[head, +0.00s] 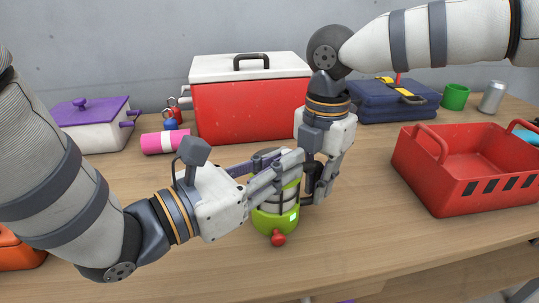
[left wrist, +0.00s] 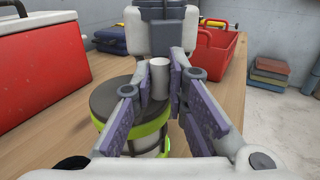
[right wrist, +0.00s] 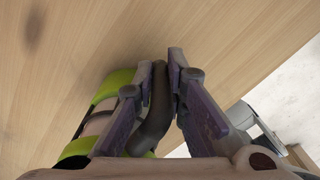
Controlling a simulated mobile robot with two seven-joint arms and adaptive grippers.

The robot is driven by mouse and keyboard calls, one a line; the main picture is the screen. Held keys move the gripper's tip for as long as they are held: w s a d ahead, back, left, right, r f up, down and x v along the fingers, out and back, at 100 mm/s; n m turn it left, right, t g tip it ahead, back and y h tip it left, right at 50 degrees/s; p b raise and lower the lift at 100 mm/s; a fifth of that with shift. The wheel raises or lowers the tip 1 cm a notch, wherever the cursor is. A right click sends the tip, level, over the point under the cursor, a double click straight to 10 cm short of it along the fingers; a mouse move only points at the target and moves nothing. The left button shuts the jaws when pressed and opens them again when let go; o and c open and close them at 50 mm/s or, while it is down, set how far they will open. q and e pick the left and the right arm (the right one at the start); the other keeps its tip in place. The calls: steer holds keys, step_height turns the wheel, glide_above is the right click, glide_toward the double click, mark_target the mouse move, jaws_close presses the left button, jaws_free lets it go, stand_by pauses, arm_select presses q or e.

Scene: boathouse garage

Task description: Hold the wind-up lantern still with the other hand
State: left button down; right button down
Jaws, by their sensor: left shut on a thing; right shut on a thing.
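The wind-up lantern (head: 275,216) stands upright on the table, lime green and pale with a dark lid and a red knob low in front. Its dark lid (left wrist: 117,98) shows in the left wrist view. My left gripper (head: 292,162) is at the lantern's top, shut on a small pale grey cylindrical knob (left wrist: 158,77) that appears to be part of it. My right gripper (head: 316,192) comes down on the lantern's right side, shut on its dark curved handle (right wrist: 157,108). The fingers hide part of the lantern's body.
A red cooler (head: 245,108) with a white lid stands behind. A red crate (head: 482,192) is to the right, with a blue case (head: 395,103), a green cup (head: 455,97) and a can (head: 492,97) behind. A pink roll (head: 165,142) lies left. The table front is clear.

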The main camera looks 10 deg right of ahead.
arm_select(q)
steer(key=c, duration=1.6)
jaws_free()
steer(key=v, duration=1.2)
steer(key=shift+r, duration=0.1)
steer(key=shift+o, duration=0.2)
